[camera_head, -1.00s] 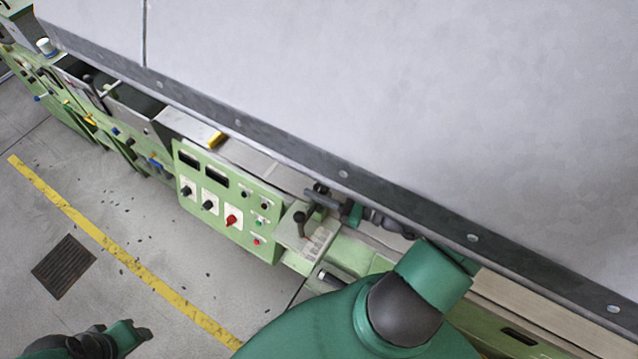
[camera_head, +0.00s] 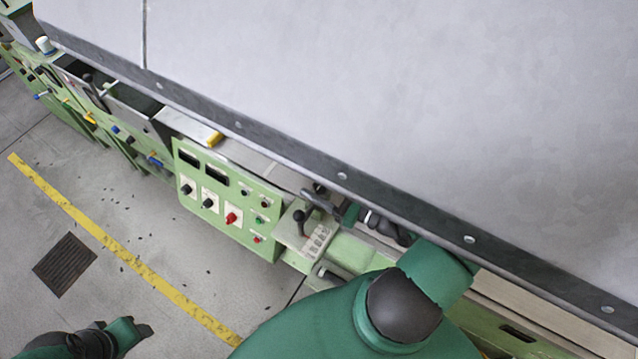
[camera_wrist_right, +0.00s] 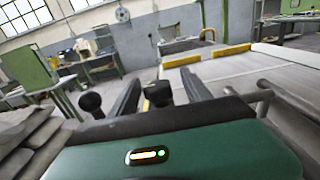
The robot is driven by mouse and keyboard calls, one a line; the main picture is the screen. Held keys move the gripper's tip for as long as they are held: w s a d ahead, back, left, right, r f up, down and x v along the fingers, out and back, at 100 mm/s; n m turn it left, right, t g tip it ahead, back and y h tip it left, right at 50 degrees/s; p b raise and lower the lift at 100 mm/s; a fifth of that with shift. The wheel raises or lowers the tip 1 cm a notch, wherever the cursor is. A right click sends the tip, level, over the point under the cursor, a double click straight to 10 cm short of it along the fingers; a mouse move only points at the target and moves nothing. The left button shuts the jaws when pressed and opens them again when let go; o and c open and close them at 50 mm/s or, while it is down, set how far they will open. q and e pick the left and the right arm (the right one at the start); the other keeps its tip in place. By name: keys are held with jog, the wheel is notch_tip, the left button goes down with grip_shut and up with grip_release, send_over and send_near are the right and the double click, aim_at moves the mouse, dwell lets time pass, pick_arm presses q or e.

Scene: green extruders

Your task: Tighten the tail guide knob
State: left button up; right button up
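My right gripper (camera_head: 325,200) reaches over the small metal plate at the right end of the green control panel. In the right wrist view its two dark fingers (camera_wrist_right: 158,76) stand apart. A black knob (camera_wrist_right: 159,94) shows between them, with gaps on both sides. A second black ball knob (camera_wrist_right: 90,103) stands outside the left finger; the head view shows a black ball-topped knob (camera_head: 299,216) on the plate. I cannot tell which is the tail guide knob. My left gripper (camera_head: 143,331) is low at the bottom left over the floor, too small to read.
The green control panel (camera_head: 228,205) has black and red dials and buttons. A large grey metal hood (camera_head: 400,90) hangs over the machine close to my right arm. Yellow-capped blocks (camera_wrist_right: 235,49) lie ahead in the wrist view.

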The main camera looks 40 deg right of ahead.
dwell(0.3)
jog(key=b+v, duration=0.3)
jog(key=v, duration=1.3)
jog(key=shift+s+d, duration=0.25)
jog(key=shift+s, duration=0.1)
jog(key=shift+f, duration=0.15)
